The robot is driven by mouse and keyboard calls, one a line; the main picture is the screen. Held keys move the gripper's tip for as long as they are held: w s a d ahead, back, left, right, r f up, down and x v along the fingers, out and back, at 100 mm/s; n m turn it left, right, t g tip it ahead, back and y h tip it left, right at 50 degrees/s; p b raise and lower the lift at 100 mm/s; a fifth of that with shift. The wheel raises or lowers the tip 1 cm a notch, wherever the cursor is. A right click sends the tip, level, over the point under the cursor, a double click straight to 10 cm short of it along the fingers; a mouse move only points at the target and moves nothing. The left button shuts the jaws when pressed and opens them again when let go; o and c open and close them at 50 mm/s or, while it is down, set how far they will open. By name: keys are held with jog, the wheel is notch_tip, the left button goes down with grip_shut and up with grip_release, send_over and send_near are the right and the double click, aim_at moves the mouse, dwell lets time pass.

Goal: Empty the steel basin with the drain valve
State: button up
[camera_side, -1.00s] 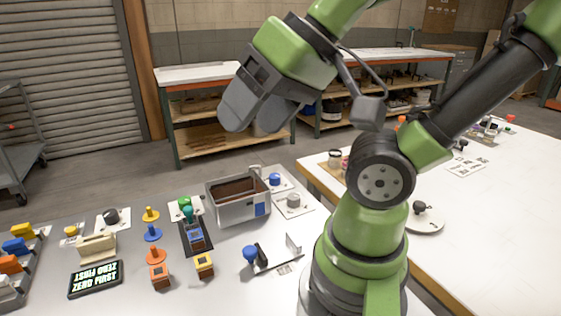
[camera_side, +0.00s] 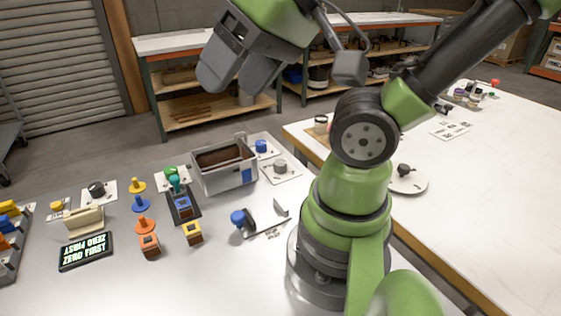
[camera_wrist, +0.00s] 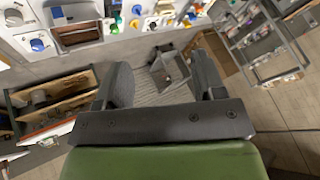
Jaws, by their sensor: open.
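The steel basin (camera_side: 240,179) is an open grey box with a blue patch on its front and dark brown inside. It stands upright on the grey table in the side view. It appears cut off at the top left of the wrist view (camera_wrist: 76,23). A blue knob (camera_side: 261,146) and a grey round knob (camera_side: 280,166) sit on white plates to its right; I cannot tell which part is the drain valve. My gripper (camera_side: 232,84) is open and empty, high above the table and apart from the basin. Its two fingers (camera_wrist: 163,78) frame the floor in the wrist view.
A blue-knobbed lever (camera_side: 239,218) and bracket stand in front of the basin. Green, blue, orange and yellow pieces crowd its left, near a lettered display (camera_side: 85,251). A white table (camera_side: 480,175) lies right of my arm. The air around my gripper looks clear.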

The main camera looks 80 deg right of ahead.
jog(key=shift+c, duration=0.2)
jog(key=n+g+h, duration=0.2)
jog(key=n+g, duration=0.4)
jog(key=g, duration=0.1)
send_over(280, 162)
notch_tip(280, 162, down, 22)
jog(key=shift+r, duration=0.15)
notch_tip(280, 162, down, 9)
jog(key=c, duration=0.9)
